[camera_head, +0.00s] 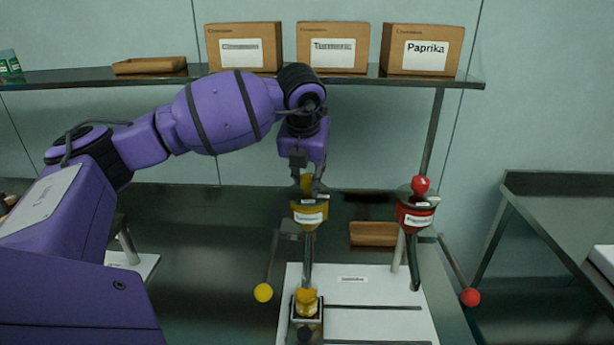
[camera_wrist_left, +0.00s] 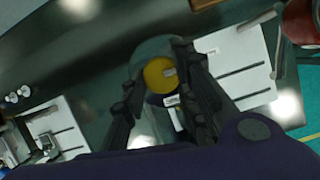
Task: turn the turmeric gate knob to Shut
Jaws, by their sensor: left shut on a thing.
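The turmeric hopper (camera_head: 309,216) is yellow, with a white label, and stands upright over a slanted chute. My left gripper (camera_head: 308,188) reaches down from above and is shut on the yellow knob (camera_head: 307,181) on top of it. In the left wrist view the round yellow knob (camera_wrist_left: 158,75) sits between the two dark fingers of my left gripper (camera_wrist_left: 168,88). The fingers partly cover the knob in the head view, and any Open or Shut marking is too small to read. My right gripper is not in view.
A red hopper (camera_head: 415,216) with a red knob stands to the right. A lever with a yellow ball (camera_head: 263,292) hangs at the left, one with a red ball (camera_head: 470,297) at the right. A yellow cup (camera_head: 307,302) is under the chute. Labelled boxes (camera_head: 243,48) line the shelf.

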